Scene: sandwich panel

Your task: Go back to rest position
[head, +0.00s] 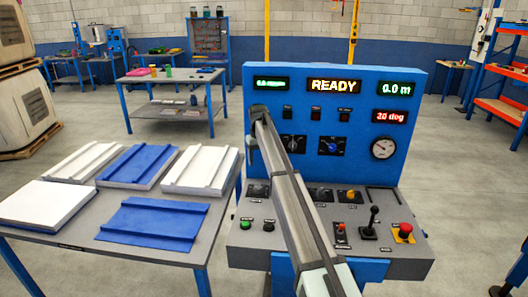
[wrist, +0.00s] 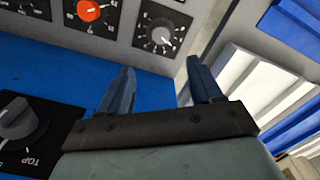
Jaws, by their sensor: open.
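My gripper (wrist: 161,66) shows in the wrist view with two dark fingers spread apart and nothing between them. In the head view my arm reaches up across the blue control panel (head: 340,90), and my gripper (head: 254,140) is at the panel's left side, small and partly hidden by the arm. In the wrist view a black knob (wrist: 18,120) is at the lower left, apart from the fingers. A grey dial knob (wrist: 161,37) and a red knob (wrist: 88,10) are beyond the fingertips.
The grey console (head: 410,250) holds a joystick (head: 372,220), a red mushroom button (head: 404,229) and other buttons. A table (head: 170,250) with white and blue panels (head: 150,222) stands close on the left. A workbench (head: 170,76) and orange shelves (head: 498,108) are farther back.

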